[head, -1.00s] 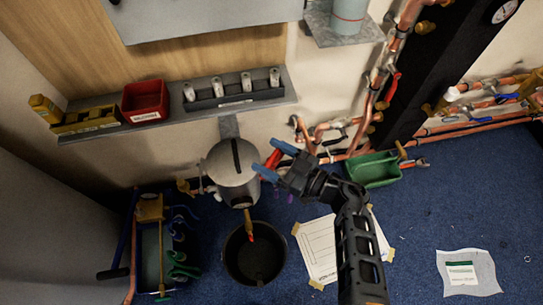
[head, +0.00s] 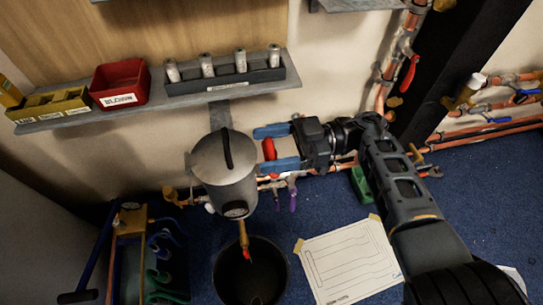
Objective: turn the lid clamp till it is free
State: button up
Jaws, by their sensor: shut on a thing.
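A grey cylindrical pot (head: 226,180) with a domed lid (head: 223,153) hangs on the wall, a dark strap-like handle over the lid. A red clamp piece (head: 269,149) is at the pot's right side, by the lid's rim. My gripper (head: 262,150) comes in from the right with its two blue fingers above and below the red piece, and is shut on it. The fingers partly hide the clamp, and I cannot see how it joins the pot.
A black bucket (head: 250,280) stands on the blue floor below the pot's spout. A grey shelf (head: 150,112) with a red bin (head: 119,88) and several silver cylinders is above. Copper pipes (head: 388,75) run along the wall to the right.

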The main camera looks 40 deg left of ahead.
jog(key=shift+s+n+g+h+b, duration=0.1)
jog(key=shift+n+g+h+b, duration=0.3)
jog(key=shift+h+b, duration=0.1)
jog(key=o, duration=1)
jog(key=shift+c, duration=0.2)
jog(key=b+v, duration=0.3)
jog(key=v, duration=0.5)
